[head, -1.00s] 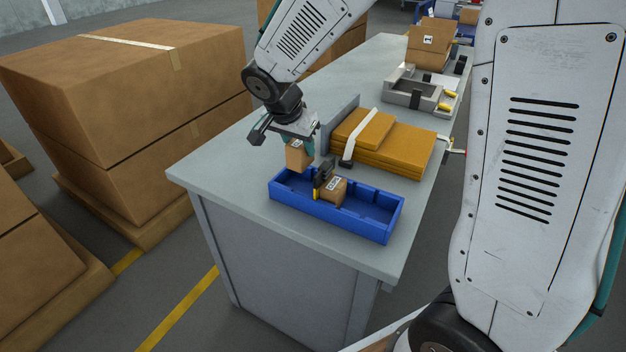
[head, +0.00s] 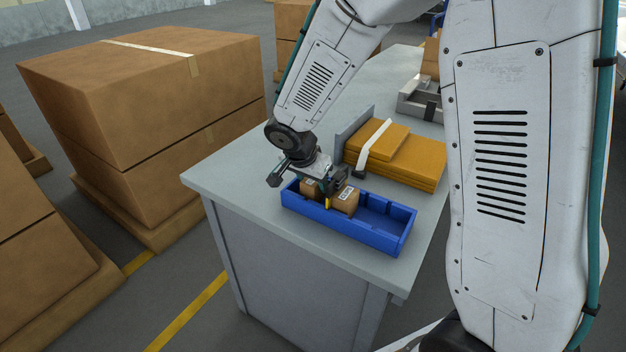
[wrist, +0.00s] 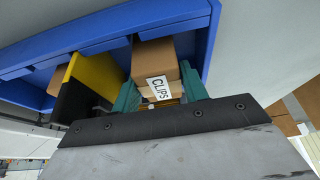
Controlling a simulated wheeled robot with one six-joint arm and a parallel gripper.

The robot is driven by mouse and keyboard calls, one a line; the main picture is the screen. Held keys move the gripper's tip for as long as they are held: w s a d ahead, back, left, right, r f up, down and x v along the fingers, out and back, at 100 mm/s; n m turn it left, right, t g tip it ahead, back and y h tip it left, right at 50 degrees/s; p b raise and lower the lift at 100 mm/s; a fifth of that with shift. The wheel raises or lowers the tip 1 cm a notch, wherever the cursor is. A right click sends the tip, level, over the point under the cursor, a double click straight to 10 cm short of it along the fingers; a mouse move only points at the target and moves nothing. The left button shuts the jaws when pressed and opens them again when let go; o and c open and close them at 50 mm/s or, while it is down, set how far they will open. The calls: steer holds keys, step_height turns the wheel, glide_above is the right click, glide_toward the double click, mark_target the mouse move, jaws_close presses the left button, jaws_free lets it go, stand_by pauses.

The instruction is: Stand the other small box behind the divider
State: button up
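A small brown box labelled CLIPS (wrist: 154,60) is between the teal fingers of my gripper (wrist: 158,88), which is shut on it. In the head view this box (head: 308,187) is low inside the left end of the blue tray (head: 345,234), partly hidden by my gripper (head: 322,183). I cannot tell whether it touches the tray floor. The divider, black with a yellow edge (wrist: 84,82), stands beside the held box. The other small box (head: 345,199), with a white label, sits in the tray on the divider's other side; part of it shows in the wrist view (wrist: 40,78).
Orange-yellow padded packs (head: 405,160) with a white strap lie behind the tray, against a grey upright plate (head: 355,130). The tray's right part is empty. A grey holder (head: 420,100) stands farther back. Large cartons (head: 150,100) stand left of the bench.

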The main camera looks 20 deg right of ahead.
steer(key=shift+o, duration=1.1)
steer(key=shift+r, duration=0.3)
steer(key=v, duration=1.2)
steer(key=s+d+r+n+g+y, duration=0.1)
steer(key=s+d+r+n, duration=0.4)
steer(key=s, duration=0.7)
steer(key=s+d+n+y, duration=0.1)
steer(key=s+n, duration=0.2)
steer(key=s, duration=0.4)
steer(key=s+d+r+n+y, duration=0.1)
steer(key=s+n, duration=0.1)
steer(key=s, duration=0.6)
steer(key=shift+r+n+g+y, duration=0.2)
steer(key=shift+n+g+y, duration=0.1)
steer(key=shift+n+y, duration=0.1)
steer(key=shift+s, duration=0.15)
